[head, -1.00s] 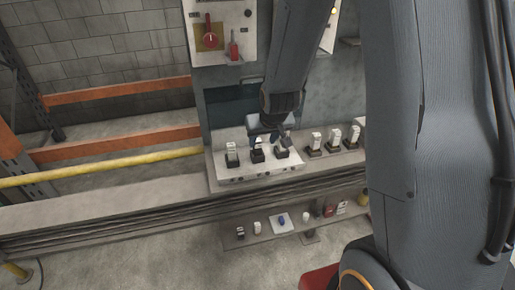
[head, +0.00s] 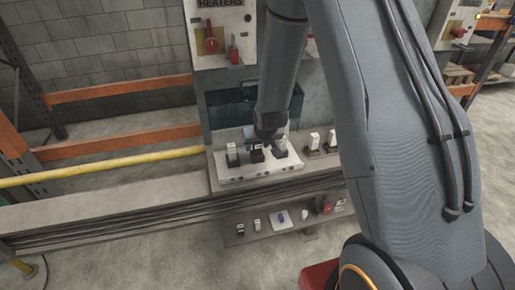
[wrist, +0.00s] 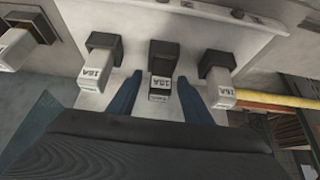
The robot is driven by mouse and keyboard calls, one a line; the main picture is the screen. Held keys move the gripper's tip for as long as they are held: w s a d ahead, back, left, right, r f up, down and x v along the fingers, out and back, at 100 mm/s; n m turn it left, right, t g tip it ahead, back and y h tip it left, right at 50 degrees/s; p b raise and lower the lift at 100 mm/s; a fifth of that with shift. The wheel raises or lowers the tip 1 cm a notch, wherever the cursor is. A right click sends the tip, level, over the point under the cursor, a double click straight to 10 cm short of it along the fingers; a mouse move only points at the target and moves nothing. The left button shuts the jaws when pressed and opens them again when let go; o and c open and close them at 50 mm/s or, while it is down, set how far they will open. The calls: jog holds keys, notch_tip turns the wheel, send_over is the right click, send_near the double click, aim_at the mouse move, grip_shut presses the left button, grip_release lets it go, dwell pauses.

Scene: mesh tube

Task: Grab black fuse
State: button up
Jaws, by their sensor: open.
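The black fuse (head: 257,151) stands in the middle holder of the white panel (head: 232,179), between two white fuses. In the wrist view the black fuse (wrist: 160,85) has a white label and sits in a black holder. My gripper (wrist: 159,77) is open, with one blue finger on each side of the black fuse. Whether the fingers touch it cannot be told. In the head view my gripper (head: 266,136) is over the panel at the black fuse, partly hidden by my own arm.
White fuses stand close on both sides, the left (wrist: 98,70) and right (wrist: 218,82) in the wrist view. More white fuses (head: 314,141) stand right of the panel. A lower shelf (head: 262,224) carries several small parts. A yellow rail (head: 100,167) runs at left.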

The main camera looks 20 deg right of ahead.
jog(key=shift+w+f, duration=0.2)
jog(key=shift+f, duration=0.15)
jog(key=c, duration=1.1)
grip_shut()
jog(key=shift+r, duration=0.15)
jog(key=shift+r+b, duration=0.45)
jog(key=shift+r, duration=0.3)
jog(key=shift+r+b, duration=0.45)
jog(key=shift+r, duration=0.4)
jog(key=s+p, duration=0.4)
jog(key=s, duration=1.3)
jog(key=shift+s, duration=0.35)
